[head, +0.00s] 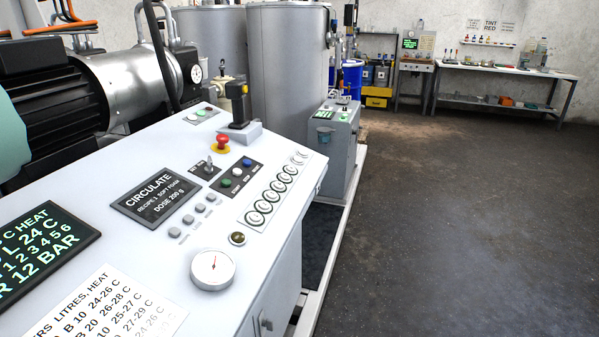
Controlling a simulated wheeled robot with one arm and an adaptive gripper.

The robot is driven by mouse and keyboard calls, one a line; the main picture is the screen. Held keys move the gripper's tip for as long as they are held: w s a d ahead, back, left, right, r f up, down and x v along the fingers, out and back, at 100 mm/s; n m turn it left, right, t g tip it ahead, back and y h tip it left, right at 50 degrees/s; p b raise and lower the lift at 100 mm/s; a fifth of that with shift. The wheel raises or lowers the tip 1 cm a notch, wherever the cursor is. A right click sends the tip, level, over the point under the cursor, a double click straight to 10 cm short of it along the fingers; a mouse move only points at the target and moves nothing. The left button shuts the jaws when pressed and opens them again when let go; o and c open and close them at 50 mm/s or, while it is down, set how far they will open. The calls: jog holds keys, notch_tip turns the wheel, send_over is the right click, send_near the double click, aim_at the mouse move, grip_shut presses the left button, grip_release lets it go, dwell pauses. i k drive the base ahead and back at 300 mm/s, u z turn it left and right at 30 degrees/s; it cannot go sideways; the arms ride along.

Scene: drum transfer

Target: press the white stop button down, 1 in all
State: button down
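The white stop button (237,172) sits on a small dark plate on the sloping top of a white control console (150,235). It is between a green button (226,183) and a blue button (248,162). The small labels beside the buttons are too small to read surely. The white button is uncovered, and I cannot tell whether it is pressed in. My gripper is not in view.
A red mushroom button (221,144) and a black upright lever (239,102) stand behind the plate. A display (157,193) reads "CIRCULATE". A round gauge (213,267) stands nearer. Large metal drums (287,50) rise behind. The floor (450,220) at right is clear.

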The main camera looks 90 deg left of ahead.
aim_at(237, 171)
jog(key=i, duration=0.25)
jog(key=u, duration=2.8)
jog(key=i, duration=1.85)
jog(key=u, duration=3.25)
